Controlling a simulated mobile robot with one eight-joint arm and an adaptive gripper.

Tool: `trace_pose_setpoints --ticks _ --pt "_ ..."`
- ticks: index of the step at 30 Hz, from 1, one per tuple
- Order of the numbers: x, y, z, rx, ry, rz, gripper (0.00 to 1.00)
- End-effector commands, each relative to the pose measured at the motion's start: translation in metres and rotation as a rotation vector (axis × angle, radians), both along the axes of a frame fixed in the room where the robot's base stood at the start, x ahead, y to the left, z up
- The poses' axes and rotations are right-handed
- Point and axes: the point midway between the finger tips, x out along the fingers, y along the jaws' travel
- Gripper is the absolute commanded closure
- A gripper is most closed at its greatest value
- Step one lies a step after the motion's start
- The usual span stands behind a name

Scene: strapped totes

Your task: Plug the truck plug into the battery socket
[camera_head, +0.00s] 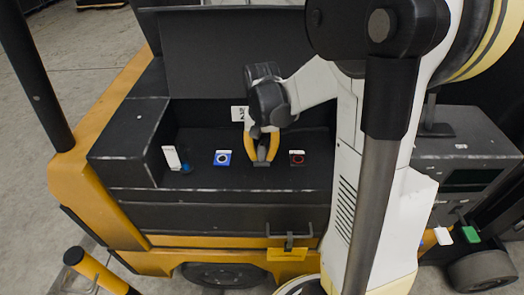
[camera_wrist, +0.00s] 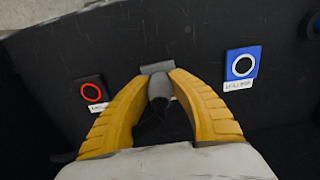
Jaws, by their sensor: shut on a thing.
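My gripper (camera_head: 261,160) reaches down into the open dark bay of the truck, between a blue-marked plate and a red-marked plate. Its yellow fingers are shut on a grey piece, which I take to be the truck plug; it shows between the fingertips in the wrist view (camera_wrist: 160,88). A grey flat bar (camera_wrist: 157,67) lies right at the fingertips; I cannot tell whether it belongs to the plug or to the battery socket. A dark loop, perhaps cable, shows below the plug between the fingers. Whether plug and socket are joined is hidden.
The blue plate with a ring (camera_head: 222,158) and the red-ringed plate (camera_head: 297,157) flank my gripper. A small white upright piece (camera_head: 171,157) stands at the bay's left. The raised dark lid (camera_head: 230,50) is behind. A green connector (camera_head: 470,234) is at far right.

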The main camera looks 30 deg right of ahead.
Motion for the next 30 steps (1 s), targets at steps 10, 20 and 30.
trace_pose_setpoints --ticks 10,20,30 --pt "0.0 0.0 0.008 0.0 0.0 0.0 1.0" --pt "0.0 0.0 0.021 0.0 0.0 0.0 1.0" --pt "0.0 0.0 0.035 0.0 0.0 0.0 1.0"
